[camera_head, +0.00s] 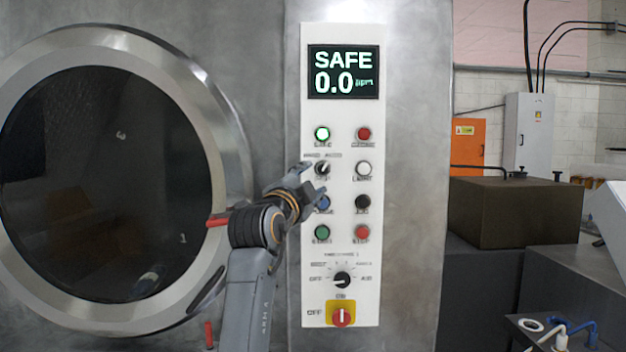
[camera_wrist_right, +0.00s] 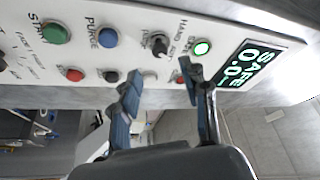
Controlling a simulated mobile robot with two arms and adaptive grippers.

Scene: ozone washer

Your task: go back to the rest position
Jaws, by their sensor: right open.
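My right gripper (camera_head: 312,180) is open and empty in front of the white control panel (camera_head: 391,300), near the left column of buttons. In the right wrist view its two fingers (camera_wrist_right: 160,85) stand apart with nothing between them, and the black selector knob (camera_wrist_right: 160,44) shows beyond the gap. I cannot tell whether a fingertip touches the panel. In the head view the gripper partly covers the blue button (camera_head: 323,203). The display (camera_head: 343,72) reads SAFE 0.0 ppm and the green lamp (camera_head: 322,133) is lit. My left gripper is not in view.
The round washer door (camera_head: 225,150), with dark glass, is to the left, close to my right arm. Its red-ended handle (camera_head: 217,221) is beside my wrist. A red and yellow switch (camera_head: 341,314) is low on the panel. A brown box (camera_head: 520,212) stands at the right.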

